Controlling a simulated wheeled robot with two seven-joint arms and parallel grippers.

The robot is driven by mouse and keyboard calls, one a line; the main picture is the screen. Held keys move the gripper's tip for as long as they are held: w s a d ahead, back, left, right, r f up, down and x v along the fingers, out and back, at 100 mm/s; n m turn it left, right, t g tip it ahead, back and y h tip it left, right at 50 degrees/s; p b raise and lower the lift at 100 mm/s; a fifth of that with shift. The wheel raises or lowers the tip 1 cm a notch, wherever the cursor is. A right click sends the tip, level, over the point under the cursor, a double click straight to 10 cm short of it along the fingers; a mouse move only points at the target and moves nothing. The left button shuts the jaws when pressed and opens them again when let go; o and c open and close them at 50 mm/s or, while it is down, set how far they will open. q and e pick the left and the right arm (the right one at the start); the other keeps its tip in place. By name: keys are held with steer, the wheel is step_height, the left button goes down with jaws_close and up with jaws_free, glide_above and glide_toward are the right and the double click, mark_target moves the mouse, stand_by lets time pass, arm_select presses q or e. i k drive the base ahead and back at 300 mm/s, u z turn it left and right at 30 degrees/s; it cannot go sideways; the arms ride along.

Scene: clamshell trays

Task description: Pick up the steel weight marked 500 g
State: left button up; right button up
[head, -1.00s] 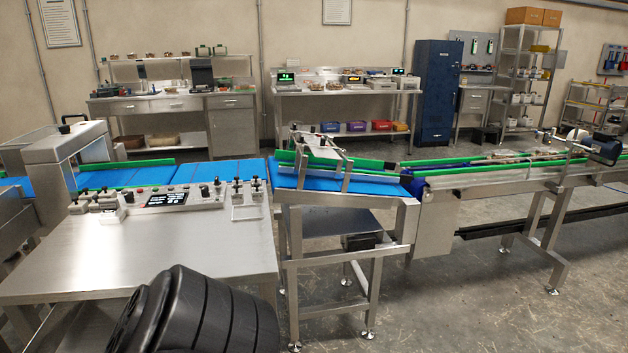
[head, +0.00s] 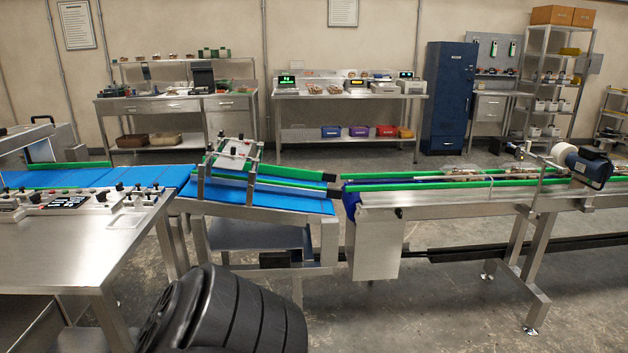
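I cannot make out a steel weight marked 500 g; any markings are too small to read. Small metal and dark pieces stand along the back of the steel control table (head: 60,245) at the left, around a dark display (head: 68,201). Which of them, if any, is a weight I cannot tell. Neither gripper shows in the head view. A black ribbed part of my own arm fills the bottom centre.
A blue-belted conveyor (head: 290,200) with green guides runs across the middle to a steel line at right carrying a motor unit (head: 588,167). Behind stand a workbench (head: 180,106), a scale bench (head: 350,95) and a blue cabinet (head: 449,97). Bare floor shows at lower right.

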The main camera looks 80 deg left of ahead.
mark_target(158, 191)
steer(key=u, duration=2.05)
